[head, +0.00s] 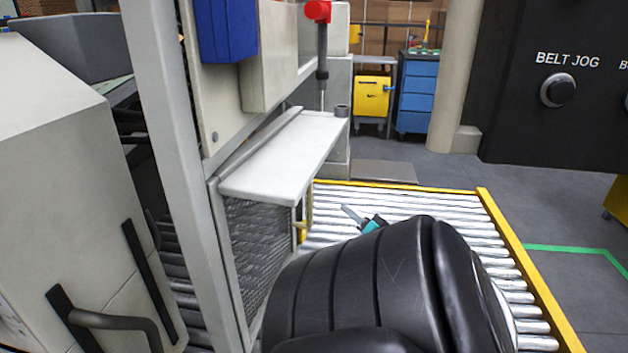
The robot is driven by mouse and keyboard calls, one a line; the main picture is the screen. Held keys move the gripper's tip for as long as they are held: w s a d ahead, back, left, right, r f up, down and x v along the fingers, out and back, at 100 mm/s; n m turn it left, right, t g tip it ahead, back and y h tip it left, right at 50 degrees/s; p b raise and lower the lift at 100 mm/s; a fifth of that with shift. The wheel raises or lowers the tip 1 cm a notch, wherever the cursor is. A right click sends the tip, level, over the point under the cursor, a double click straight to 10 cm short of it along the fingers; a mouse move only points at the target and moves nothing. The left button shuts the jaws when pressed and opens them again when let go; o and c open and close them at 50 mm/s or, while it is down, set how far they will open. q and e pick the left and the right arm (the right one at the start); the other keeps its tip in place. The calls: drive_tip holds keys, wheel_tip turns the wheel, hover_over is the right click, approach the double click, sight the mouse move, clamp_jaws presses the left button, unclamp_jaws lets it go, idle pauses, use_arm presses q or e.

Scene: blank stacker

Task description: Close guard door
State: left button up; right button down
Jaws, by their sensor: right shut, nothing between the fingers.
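A dark wire-mesh panel in a light grey frame, which looks like the guard door (258,248), is left of the picture's middle, below a white shelf. A yellow upright handle (308,215) shows at its right edge. The panel's lower right part is hidden behind my black right arm. How far the door stands open I cannot tell. My right gripper (349,212) shows small past the arm, grey and teal, above the rollers and right of the yellow handle. It is shut and empty, and appears apart from the handle. My left gripper is out of view.
A roller conveyor (455,235) with yellow side rails spreads beyond and right of my arm. The white shelf (285,155) juts out above the mesh. A grey cabinet with a dark handle (115,320) stands at left. A dark panel (515,95) marked BELT JOG is at upper right.

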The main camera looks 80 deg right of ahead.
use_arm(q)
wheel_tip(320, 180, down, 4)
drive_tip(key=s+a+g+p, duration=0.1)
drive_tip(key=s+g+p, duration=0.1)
use_arm(e)
drive_tip(key=a+r+m, duration=0.3)
drive_tip(key=a+m, duration=0.1)
drive_tip(key=m, duration=0.5)
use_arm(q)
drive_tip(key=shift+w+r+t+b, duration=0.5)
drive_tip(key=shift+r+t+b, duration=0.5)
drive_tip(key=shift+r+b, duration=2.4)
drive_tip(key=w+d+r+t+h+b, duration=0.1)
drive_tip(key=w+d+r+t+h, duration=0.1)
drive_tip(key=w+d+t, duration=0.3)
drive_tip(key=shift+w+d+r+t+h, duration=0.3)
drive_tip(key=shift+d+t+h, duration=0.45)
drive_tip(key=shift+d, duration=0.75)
use_arm(e)
drive_tip(key=w+a+x, duration=0.2)
drive_tip(key=x, duration=1)
drive_tip(key=shift+w+d+f, duration=0.2)
drive_tip(key=shift+w, duration=0.1)
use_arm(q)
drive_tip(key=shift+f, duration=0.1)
use_arm(e)
drive_tip(key=shift+g, duration=0.3)
